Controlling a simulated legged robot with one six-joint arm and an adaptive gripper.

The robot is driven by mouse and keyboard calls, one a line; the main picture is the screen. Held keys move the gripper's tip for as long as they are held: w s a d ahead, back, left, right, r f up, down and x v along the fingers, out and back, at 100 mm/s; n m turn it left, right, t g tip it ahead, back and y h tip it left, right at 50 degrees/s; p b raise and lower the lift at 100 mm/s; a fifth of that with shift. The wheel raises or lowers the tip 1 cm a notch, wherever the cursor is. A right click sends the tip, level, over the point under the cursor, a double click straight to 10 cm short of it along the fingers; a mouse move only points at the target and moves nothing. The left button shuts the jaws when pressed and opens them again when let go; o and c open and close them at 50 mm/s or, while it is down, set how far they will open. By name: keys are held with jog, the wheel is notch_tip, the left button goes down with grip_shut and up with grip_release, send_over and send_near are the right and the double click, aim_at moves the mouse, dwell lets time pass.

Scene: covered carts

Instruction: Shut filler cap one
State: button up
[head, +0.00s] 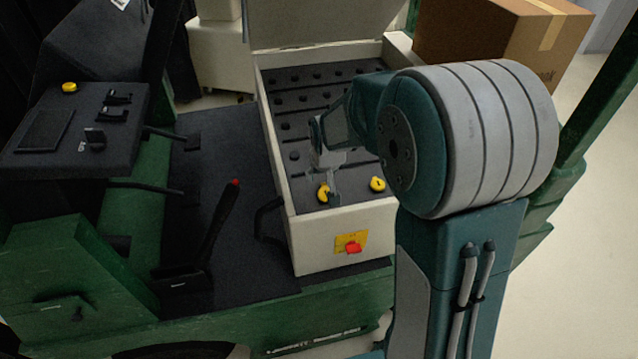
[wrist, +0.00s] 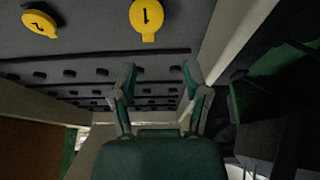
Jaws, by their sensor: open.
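Filler cap one (wrist: 146,15) is a yellow disc marked 1, with a small tab, at the top of the wrist view. In the head view, cap one (head: 322,191) is at the near end of the battery top, partly hidden by my gripper. I cannot tell whether it is fully seated. Filler cap two (wrist: 39,23), marked 2, is beside it, and also shows in the head view (head: 377,184). My gripper (wrist: 160,74) is open and empty, its fingers apart. In the head view my gripper (head: 328,172) hangs over or beside cap one; contact is not clear.
The cream battery box (head: 340,221) has raised walls and an open lid (head: 315,22) behind. Left are a lever (head: 221,217) and a control console (head: 75,130). A cardboard box (head: 490,38) stands behind right.

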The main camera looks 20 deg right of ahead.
aim_at(324, 184)
jog(key=f, duration=0.2)
jog(key=w+d+f, duration=0.1)
jog(key=f, duration=0.1)
jog(key=w+d+f, duration=0.1)
jog(key=f, duration=0.1)
jog(key=shift+w+d, duration=0.15)
jog(key=shift+w, duration=0.1)
jog(key=shift+w+f, duration=0.15)
jog(key=shift+f, duration=0.15)
jog(key=shift+a+f, duration=0.1)
jog(key=shift+a, duration=0.65)
jog(key=shift+d, duration=0.35)
grip_shut()
